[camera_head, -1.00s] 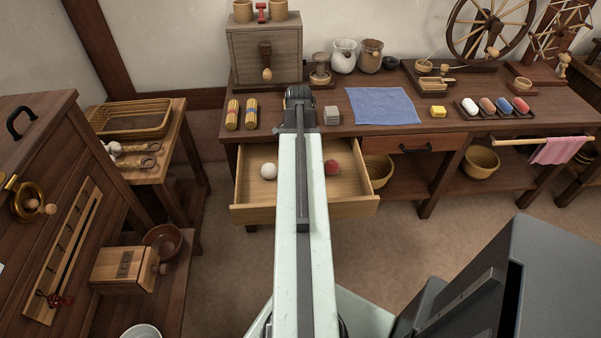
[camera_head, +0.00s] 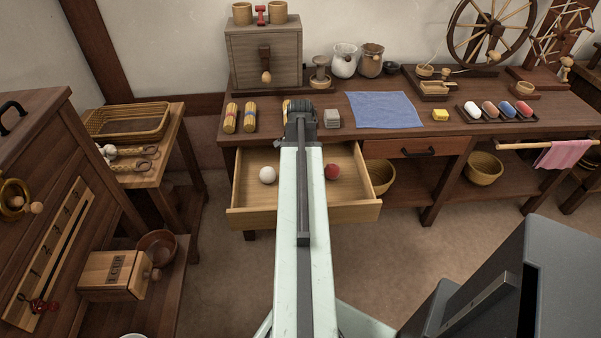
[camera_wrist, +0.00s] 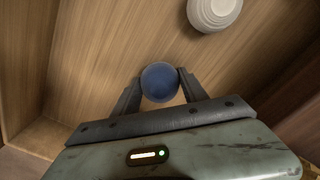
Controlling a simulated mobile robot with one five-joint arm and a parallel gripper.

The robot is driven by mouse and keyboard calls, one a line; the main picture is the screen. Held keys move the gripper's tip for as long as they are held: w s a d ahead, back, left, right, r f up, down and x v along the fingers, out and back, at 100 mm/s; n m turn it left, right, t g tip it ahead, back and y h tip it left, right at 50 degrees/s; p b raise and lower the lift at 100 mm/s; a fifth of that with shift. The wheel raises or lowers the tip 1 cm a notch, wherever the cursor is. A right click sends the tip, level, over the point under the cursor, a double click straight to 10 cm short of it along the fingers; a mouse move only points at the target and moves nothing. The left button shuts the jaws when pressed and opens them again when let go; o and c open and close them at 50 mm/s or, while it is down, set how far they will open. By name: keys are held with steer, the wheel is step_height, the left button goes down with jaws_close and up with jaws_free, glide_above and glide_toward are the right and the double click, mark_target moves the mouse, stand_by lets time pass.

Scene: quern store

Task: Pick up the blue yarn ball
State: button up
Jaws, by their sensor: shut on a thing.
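In the wrist view the blue yarn ball (camera_wrist: 159,82) sits between the two fingers of my gripper (camera_wrist: 158,90), which are shut on it. The wooden drawer floor (camera_wrist: 105,45) shows behind the ball. I cannot tell whether the ball still touches the floor. In the head view my arm hides the blue ball and the gripper fingers; the arm reaches over the open drawer (camera_head: 245,200). A white yarn ball (camera_head: 267,175) lies in the drawer left of my arm and also shows at the top of the wrist view (camera_wrist: 214,12).
A red yarn ball (camera_head: 332,171) lies in the drawer right of my arm. The drawer walls stand close around. A wooden cabinet (camera_head: 60,160) stands at left.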

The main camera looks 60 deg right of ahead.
step_height(320, 180, up, 10)
steer(key=p, duration=1)
steer(key=shift+r, duration=0.1)
steer(key=shift+s, duration=0.1)
